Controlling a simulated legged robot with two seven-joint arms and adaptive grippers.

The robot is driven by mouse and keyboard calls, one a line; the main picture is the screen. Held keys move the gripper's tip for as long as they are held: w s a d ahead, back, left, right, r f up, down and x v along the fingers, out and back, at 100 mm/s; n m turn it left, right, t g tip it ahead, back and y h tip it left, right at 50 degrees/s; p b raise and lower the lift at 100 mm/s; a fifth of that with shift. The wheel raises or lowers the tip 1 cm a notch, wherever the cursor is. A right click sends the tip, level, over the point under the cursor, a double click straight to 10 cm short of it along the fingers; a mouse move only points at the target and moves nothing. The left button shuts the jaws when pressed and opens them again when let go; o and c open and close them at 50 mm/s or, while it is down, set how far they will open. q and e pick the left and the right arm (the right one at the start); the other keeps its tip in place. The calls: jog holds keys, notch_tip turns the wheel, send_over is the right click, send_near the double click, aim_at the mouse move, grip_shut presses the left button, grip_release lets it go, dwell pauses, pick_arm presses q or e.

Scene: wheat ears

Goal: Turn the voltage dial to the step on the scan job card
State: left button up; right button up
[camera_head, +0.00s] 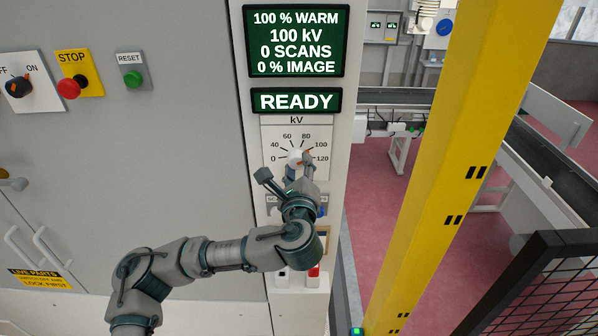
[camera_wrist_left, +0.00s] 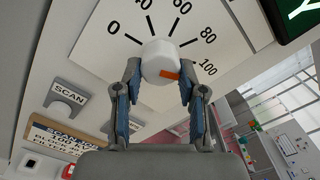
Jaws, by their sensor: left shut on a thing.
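The voltage dial (camera_head: 295,157) is a white knob with an orange mark, on a plate marked kV. In the left wrist view the same dial (camera_wrist_left: 156,56) has its orange mark pointing toward 100. My left gripper (camera_head: 299,168) is at the dial. In the left wrist view the fingers of my left gripper (camera_wrist_left: 160,76) are closed on both sides of the knob. The job card (camera_wrist_left: 62,141) sits in a tan frame at lower left, cut off and too small to read fully. My right gripper is not in view.
A green display (camera_head: 296,40) reads 100 % WARM, 100 kV, 0 SCANS, 0 % IMAGE. The sign below (camera_head: 296,101) reads READY. A SCAN label (camera_wrist_left: 68,96) is below the dial. STOP (camera_head: 69,88) and RESET (camera_head: 132,78) buttons are left. A yellow post (camera_head: 460,170) stands right.

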pick_arm(q)
jog(key=shift+n, duration=0.4)
jog(key=o, duration=1.1)
jog(key=shift+o, duration=0.2)
jog(key=s, duration=1.2)
jog(key=shift+w+f, duration=0.1)
